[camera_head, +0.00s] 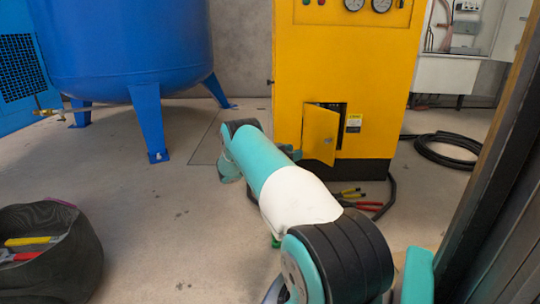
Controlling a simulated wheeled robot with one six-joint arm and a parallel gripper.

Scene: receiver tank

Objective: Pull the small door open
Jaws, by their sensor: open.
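The small door (320,136) is a yellow panel low on the front of the yellow cabinet (345,60). It stands partly open, swung outward with its left edge at the cabinet and its right edge free. A dark opening shows behind its top and right side. My arm reaches across the middle of the view.
Red- and yellow-handled tools (362,200) lie on the floor before the cabinet, near a black cable. A coiled black hose (450,150) lies to the right. A blue tank (130,50) stands on legs at left. A dark tool bag (60,260) sits front left. A dark post (500,170) borders the right.

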